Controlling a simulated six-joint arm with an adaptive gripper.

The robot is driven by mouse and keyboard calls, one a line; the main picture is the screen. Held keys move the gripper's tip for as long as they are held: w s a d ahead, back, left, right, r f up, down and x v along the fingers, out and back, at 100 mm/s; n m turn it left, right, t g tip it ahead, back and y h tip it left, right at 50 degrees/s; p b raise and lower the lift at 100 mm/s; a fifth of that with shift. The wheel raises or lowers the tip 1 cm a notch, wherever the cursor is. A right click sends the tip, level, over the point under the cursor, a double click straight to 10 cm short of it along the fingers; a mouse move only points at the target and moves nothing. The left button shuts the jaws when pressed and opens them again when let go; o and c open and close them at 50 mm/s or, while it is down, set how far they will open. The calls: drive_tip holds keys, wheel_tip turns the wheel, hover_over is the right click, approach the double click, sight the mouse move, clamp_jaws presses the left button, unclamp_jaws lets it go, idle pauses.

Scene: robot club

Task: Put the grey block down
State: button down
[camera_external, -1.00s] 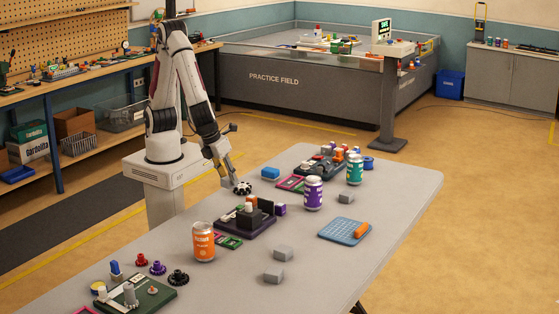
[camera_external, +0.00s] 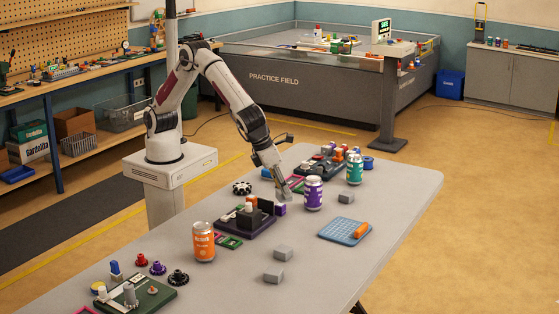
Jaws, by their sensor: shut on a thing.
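My gripper (camera_external: 281,184) is over the far half of the grey table (camera_external: 400,190), just left of the purple can (camera_external: 313,193). It points down, shut on a small grey block (camera_external: 284,194) that is hard to tell apart from the fingers. The block's underside is close to the table top, beside a small purple block (camera_external: 280,209); I cannot tell whether it touches the table. Three other grey blocks lie on the table: one right of the purple can (camera_external: 346,197) and two near the front (camera_external: 284,252), (camera_external: 273,275).
A black wheel (camera_external: 242,188) lies left of my gripper. A dark tray with parts (camera_external: 250,222) is in front of it. A green can (camera_external: 355,169), an orange can (camera_external: 203,242) and a blue pegboard (camera_external: 344,231) stand around. The table's right side is clear.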

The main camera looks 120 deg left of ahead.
drive_tip(key=w+a+m+h, duration=0.1)
drive_tip(key=w+a+m, duration=0.2)
drive_tip(key=w, duration=0.5)
drive_tip(key=w+a+m+t, duration=0.1)
drive_tip(key=w+a+m, duration=0.1)
drive_tip(key=w+a, duration=0.3)
drive_tip(key=shift+w+r+m+h, duration=0.35)
drive_tip(key=shift+w+m+h, duration=0.05)
drive_tip(key=shift+w, duration=1.3)
drive_tip(key=shift+f, duration=0.1)
approach(342, 228)
drive_tip(key=shift+w+a+r, duration=0.35)
drive_tip(key=shift+w, duration=0.3)
drive_tip(key=shift+f, duration=2.5)
drive_tip(key=shift+f, duration=0.1)
